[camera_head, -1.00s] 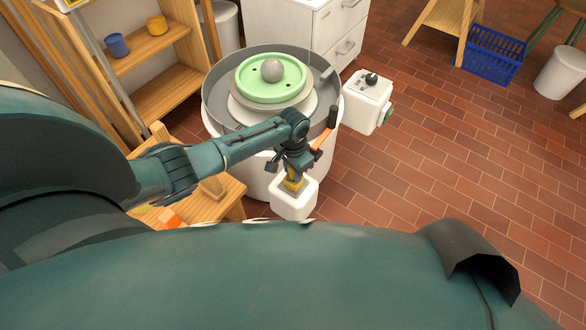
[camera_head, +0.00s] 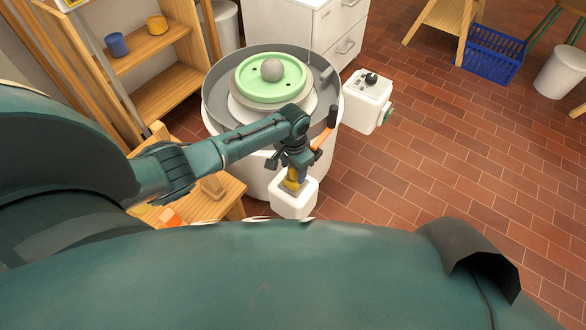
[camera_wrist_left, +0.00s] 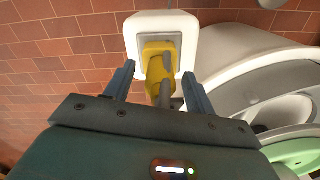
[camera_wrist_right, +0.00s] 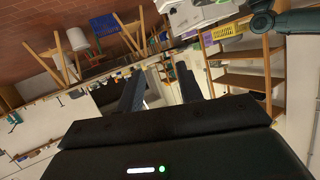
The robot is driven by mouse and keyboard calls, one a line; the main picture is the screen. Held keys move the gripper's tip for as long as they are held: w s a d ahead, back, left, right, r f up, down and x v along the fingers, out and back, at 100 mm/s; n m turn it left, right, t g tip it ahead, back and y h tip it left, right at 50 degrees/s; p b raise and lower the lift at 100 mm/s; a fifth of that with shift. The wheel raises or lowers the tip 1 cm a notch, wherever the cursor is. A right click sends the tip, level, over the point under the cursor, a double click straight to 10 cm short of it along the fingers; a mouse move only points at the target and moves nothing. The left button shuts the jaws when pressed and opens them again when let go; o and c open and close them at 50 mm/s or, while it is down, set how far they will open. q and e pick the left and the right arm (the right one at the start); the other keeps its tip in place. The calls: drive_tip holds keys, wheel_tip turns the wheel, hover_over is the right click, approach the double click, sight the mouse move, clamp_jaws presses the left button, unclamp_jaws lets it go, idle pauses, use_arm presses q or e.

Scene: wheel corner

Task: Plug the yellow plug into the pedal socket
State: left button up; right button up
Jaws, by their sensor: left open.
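The yellow plug (camera_head: 291,181) stands at the grey top panel of a small white box (camera_head: 294,204), which looks like the pedal socket. In the left wrist view, the yellow plug (camera_wrist_left: 158,62) meets the panel on the white box (camera_wrist_left: 140,27); how deep it sits is hidden. My left gripper (camera_wrist_left: 158,85) is open, with its fingers apart on either side of the plug and visible gaps to both. It also shows just above the plug in the head view (camera_head: 294,168). My right gripper (camera_wrist_right: 160,85) is open and empty, shown only in its own wrist view.
The wheel basin (camera_head: 213,98) with a green wheel (camera_head: 250,92) and grey ball stands just behind the white box. A white control box (camera_head: 362,103) is to its right. A wooden shelf (camera_head: 165,93) and low wooden stool are left.

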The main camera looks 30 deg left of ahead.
use_arm(q)
wheel_tip(320, 180, up, 11)
drive_tip(key=p, duration=0.2)
drive_tip(key=shift+p, duration=0.3)
drive_tip(key=shift+r, duration=0.4)
use_arm(e)
drive_tip(key=shift+w+a+f+g, duration=0.55)
drive_tip(key=shift+a+g, duration=0.15)
drive_tip(key=shift+a, duration=0.1)
